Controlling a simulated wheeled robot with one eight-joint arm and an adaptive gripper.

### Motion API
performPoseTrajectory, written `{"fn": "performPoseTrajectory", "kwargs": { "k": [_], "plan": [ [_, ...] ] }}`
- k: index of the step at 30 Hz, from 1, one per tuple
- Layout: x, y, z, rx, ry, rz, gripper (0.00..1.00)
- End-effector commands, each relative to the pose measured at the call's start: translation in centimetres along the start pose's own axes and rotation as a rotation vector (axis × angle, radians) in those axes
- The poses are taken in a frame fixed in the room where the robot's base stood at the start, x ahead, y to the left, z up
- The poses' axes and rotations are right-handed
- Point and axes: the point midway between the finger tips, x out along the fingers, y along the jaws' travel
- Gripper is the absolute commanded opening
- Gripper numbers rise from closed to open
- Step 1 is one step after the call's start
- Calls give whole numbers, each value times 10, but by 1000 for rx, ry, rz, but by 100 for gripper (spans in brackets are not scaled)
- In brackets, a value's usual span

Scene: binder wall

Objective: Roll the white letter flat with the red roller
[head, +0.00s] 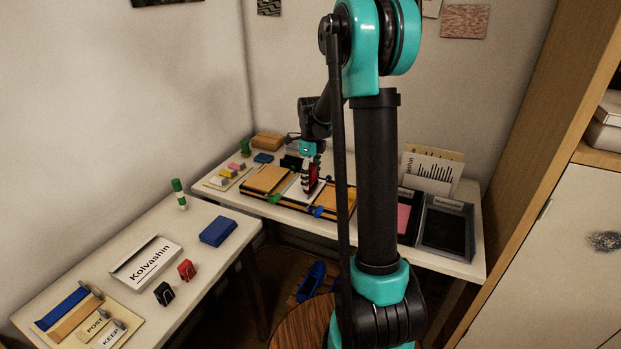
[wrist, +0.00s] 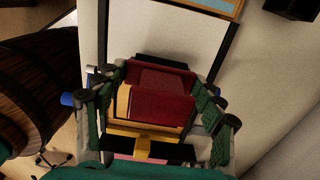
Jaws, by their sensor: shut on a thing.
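My gripper (head: 311,163) is over the back table. It is shut on a dark red thing, which I take for the red roller (head: 313,180). In the wrist view the red roller (wrist: 160,105) sits between the green-padded fingers (wrist: 158,84), one on each side. A white sheet, probably the white letter (head: 293,191), lies between two tan boards just below and left of the roller. The roller and gripper hide part of it. I cannot tell whether the roller touches the sheet.
A black tray (head: 447,229) and a pink pad (head: 403,217) lie to the right, partly behind my arm. A card with bars (head: 431,171) stands behind them. The left table holds a Kolvashin box (head: 147,262), a blue block (head: 217,231) and red and black clips.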

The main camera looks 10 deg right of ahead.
Motion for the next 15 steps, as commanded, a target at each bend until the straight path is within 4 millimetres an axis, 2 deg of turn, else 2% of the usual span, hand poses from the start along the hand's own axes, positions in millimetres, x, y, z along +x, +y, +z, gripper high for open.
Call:
{"fn": "performPoseTrajectory", "kwargs": {
  "k": [15],
  "plan": [
    [-38,0,0,0,-1,0,38]
  ]
}}
